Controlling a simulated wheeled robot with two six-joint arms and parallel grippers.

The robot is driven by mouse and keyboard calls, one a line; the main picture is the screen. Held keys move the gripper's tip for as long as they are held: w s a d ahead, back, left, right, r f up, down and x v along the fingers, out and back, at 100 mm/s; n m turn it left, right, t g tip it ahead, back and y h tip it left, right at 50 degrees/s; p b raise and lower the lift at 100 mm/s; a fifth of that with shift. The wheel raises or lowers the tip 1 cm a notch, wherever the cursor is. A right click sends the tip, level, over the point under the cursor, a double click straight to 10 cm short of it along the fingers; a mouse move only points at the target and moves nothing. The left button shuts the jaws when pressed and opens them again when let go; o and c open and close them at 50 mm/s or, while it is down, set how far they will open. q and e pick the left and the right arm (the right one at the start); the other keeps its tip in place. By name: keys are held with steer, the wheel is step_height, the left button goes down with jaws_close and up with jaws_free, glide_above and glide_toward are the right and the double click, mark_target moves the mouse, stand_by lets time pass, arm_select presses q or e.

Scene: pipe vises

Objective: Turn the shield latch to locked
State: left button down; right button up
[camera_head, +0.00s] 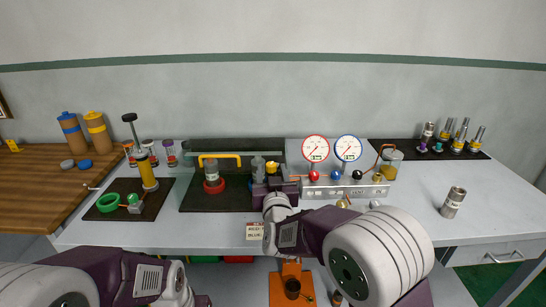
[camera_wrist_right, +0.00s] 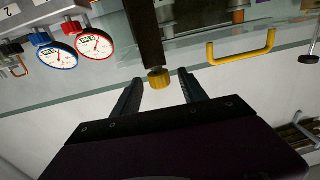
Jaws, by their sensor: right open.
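The clear shield with its yellow bar handle (camera_head: 220,156) stands on the black board left of centre. To the right of the handle is a small yellow knob (camera_head: 271,167), which looks like the latch. My right gripper (camera_head: 272,182) is just in front of the knob. In the right wrist view the open fingers (camera_wrist_right: 160,92) are on either side of the yellow knob (camera_wrist_right: 159,78), which sits at a dark post near the tips. I see no clear contact, and the lock marking cannot be read. My left arm shows at the lower left, its fingers outside the picture.
A gauge panel (camera_head: 345,188) with red and blue dials stands right of the gripper. A red ring fitting (camera_head: 214,186) is behind the shield. A green ring (camera_head: 108,202) lies left. The right of the table is mostly clear, with a metal cylinder (camera_head: 453,203).

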mark_target(270, 163)
steer(key=w, duration=0.5)
steer(key=shift+w+a, duration=0.15)
steer(key=shift+w, duration=0.1)
jaws_close()
steer(key=n+y+b, duration=0.1)
steer(key=y+b, duration=0.1)
steer(key=b, duration=0.1)
steer(key=n+y+b, duration=0.1)
steer(key=y+b, duration=0.1)
steer(key=b, duration=0.1)
steer(key=shift+a+f+n+g, duration=0.2)
steer(key=shift+n+g, duration=0.1)
steer(key=shift+s+a+r+n+y, duration=0.1)
steer(key=shift+r+n+y, duration=0.15)
steer(key=shift+y, duration=0.25)
steer(key=shift+r+n+g+y, duration=0.1)
steer(key=shift+n+g+y, duration=0.25)
steer(key=shift+y, duration=0.15)
steer(key=shift+a+n+g+y, duration=0.2)
steer(key=shift+n+g+y, duration=0.1)
steer(key=shift+n, duration=0.1)
steer(key=shift+s, duration=0.1)
